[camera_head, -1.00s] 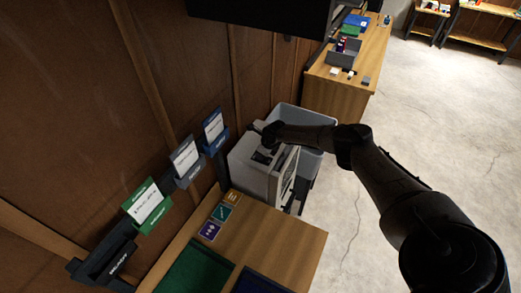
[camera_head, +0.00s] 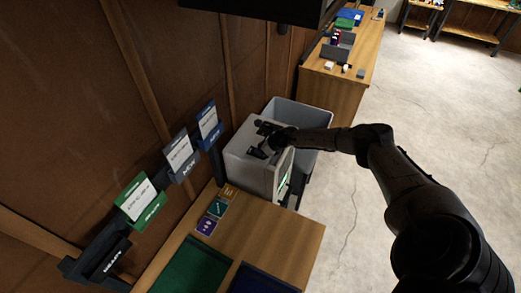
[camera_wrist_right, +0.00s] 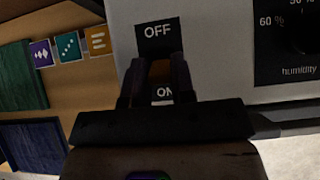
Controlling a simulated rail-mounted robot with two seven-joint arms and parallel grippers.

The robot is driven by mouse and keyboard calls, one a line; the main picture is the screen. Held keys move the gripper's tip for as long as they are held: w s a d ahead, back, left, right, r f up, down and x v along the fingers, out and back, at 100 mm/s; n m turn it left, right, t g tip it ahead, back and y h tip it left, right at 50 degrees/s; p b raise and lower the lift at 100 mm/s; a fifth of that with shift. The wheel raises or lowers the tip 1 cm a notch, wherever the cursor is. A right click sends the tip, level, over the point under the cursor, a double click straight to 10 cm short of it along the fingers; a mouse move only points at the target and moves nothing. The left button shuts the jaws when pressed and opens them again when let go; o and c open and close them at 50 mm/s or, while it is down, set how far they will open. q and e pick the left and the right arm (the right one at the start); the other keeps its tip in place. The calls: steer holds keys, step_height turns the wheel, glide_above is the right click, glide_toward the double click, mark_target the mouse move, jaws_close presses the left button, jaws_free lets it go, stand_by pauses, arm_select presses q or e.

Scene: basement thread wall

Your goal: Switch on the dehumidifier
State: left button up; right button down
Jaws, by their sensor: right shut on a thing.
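The dehumidifier (camera_head: 240,158) is a pale grey box standing past the far end of the near table. A green patch (camera_head: 284,188) shows on its right side. In the right wrist view its top (camera_wrist_right: 215,60) carries an OFF label (camera_wrist_right: 157,35), an ON label (camera_wrist_right: 163,95) and a humidity dial panel (camera_wrist_right: 290,40). My right gripper (camera_head: 266,142) is at the top of the box. In the wrist view its fingers (camera_wrist_right: 158,75) are shut on a brownish switch (camera_wrist_right: 160,70) between the labels, closer to ON. The fingers partly hide the switch and ON label. My left gripper is out of view.
A grey bin (camera_head: 292,116) stands behind the dehumidifier. The near wooden table (camera_head: 265,230) holds green and blue mats. Signs (camera_head: 140,198) hang along the left wall. A farther table (camera_head: 335,95) holds small items. The floor (camera_head: 420,110) at right is open.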

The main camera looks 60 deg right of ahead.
steer(key=c, duration=1.2)
jaws_free()
steer(key=shift+o, duration=1.2)
steer(key=shift+r, duration=0.1)
steer(key=shift+s+r, duration=0.2)
steer(key=shift+r, duration=0.05)
steer(key=p+v, duration=0.2)
steer(key=v, duration=1.1)
